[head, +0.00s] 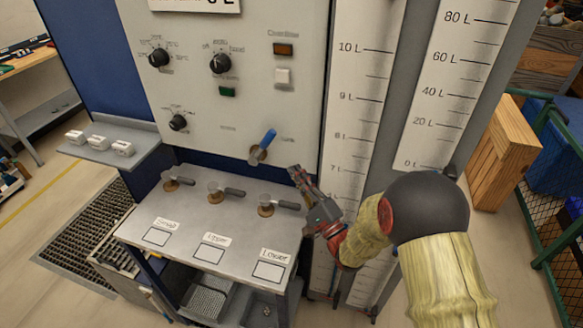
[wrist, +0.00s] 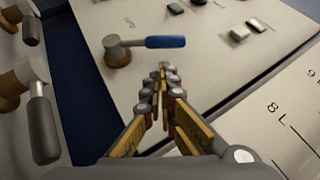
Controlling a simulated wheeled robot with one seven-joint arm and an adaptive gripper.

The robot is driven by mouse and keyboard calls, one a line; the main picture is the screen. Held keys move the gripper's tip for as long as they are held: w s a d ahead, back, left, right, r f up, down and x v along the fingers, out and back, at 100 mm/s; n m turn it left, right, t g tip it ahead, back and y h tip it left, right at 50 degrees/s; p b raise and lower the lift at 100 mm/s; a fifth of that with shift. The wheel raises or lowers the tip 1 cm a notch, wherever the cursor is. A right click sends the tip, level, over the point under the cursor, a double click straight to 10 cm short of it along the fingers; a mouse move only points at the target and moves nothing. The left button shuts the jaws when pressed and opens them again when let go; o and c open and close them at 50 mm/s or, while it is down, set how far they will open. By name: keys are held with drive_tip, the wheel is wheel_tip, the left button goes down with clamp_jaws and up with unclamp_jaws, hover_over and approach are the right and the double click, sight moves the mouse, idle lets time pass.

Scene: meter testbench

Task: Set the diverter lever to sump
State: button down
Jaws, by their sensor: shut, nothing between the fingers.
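The diverter lever with a blue handle (head: 266,141) is on the lower part of the grey panel, its handle tilted up and to the right from its pivot. Small labels sit on either side of it, too small to read surely. In the wrist view the blue handle (wrist: 166,42) shows above my fingertips, with its round brown base to the left. My gripper (head: 297,172) is shut and empty, a little below and right of the lever, apart from it. The closed fingertips (wrist: 162,72) also show in the wrist view.
Three grey-handled valves (head: 278,203) stand on the bench shelf (head: 190,207) below the panel, near my gripper. Dials, buttons and a green switch (head: 227,91) are higher on the panel. Tall white level scales (head: 363,70) stand right of the panel. A wooden crate (head: 503,150) is farther right.

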sight(263, 147)
drive_tip(key=b+x, duration=0.1)
drive_tip(key=x, duration=0.7)
drive_tip(key=shift+w+a+r+b, duration=0.15)
drive_tip(key=shift+b, duration=0.15)
drive_tip(key=shift+a+r+n+g+p, duration=0.15)
drive_tip(key=shift+r+n+g+p, duration=0.2)
drive_tip(key=shift+p, duration=0.4)
